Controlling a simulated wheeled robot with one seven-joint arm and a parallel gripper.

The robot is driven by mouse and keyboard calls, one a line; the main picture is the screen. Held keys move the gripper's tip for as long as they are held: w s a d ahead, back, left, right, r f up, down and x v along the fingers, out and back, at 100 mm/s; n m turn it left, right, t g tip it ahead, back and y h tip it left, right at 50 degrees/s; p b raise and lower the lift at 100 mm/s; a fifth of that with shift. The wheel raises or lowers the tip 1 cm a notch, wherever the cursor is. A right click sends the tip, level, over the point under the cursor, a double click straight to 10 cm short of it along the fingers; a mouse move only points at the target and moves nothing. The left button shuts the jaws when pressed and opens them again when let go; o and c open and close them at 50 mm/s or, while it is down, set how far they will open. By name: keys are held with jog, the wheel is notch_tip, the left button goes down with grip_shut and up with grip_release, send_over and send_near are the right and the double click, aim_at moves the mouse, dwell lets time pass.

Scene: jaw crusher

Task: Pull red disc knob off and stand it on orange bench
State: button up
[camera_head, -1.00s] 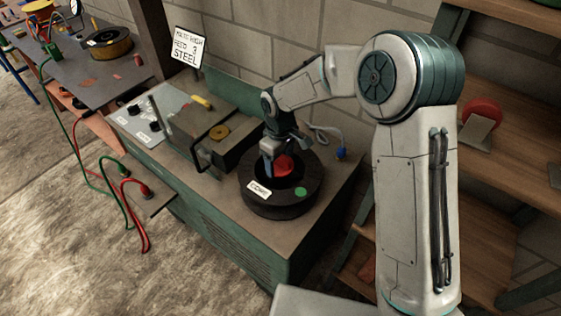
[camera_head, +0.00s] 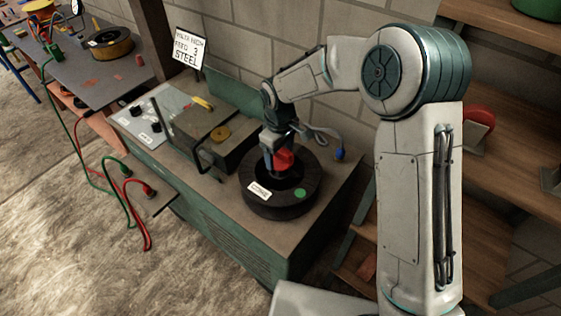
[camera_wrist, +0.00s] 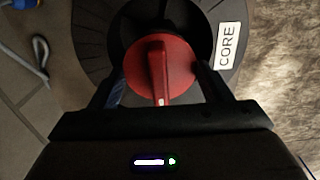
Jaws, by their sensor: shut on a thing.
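The red disc knob (camera_wrist: 158,68) has a raised grip bar across its face. In the wrist view it lies between the two fingers of my gripper (camera_wrist: 162,84), which is shut on it. In the head view the knob (camera_head: 284,160) shows at my gripper (camera_head: 280,158), above the hollow of the black ring (camera_head: 262,204) labelled CORE. I cannot tell whether the knob's underside is clear of the ring's centre. A bench with a grey top (camera_head: 80,66) and orange parts below it stands at the upper left.
A sign (camera_head: 189,47) stands behind. Red and green cables (camera_head: 130,205) hang at its left end. Wooden shelves (camera_head: 495,150) stand at the right.

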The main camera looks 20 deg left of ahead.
jog(key=shift+r+p, duration=0.65)
jog(key=shift+r, duration=0.55)
jog(key=shift+s+a, duration=0.1)
